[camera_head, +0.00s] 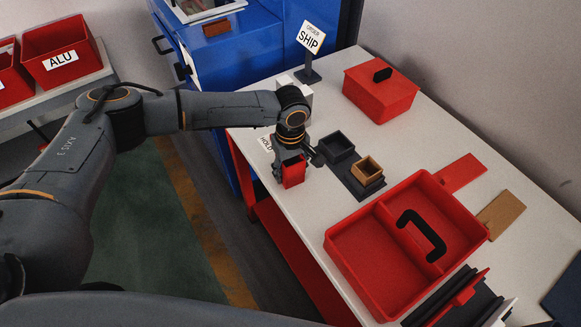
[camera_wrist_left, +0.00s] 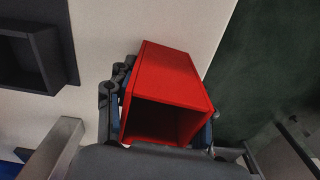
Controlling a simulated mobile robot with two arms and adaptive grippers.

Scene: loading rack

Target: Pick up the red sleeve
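The red sleeve (camera_head: 293,173) is an open-ended red box near the left edge of the white table. In the left wrist view the sleeve (camera_wrist_left: 170,75) shows its hollow opening toward the camera. My left gripper (camera_head: 292,160) comes down over the sleeve from above. Its fingers (camera_wrist_left: 165,115) lie along two opposite sides of the sleeve and look closed against it. I cannot tell whether the sleeve rests on the table or hangs just above it. My right gripper is not in view.
A dark tray (camera_head: 352,178) with a black holder (camera_head: 336,147) and a brown holder (camera_head: 367,170) sits right beside the gripper. A red tote (camera_head: 349,258), a lidded red box (camera_head: 380,97) and a SHIP sign (camera_head: 311,38) stand on the table (camera_head: 428,128).

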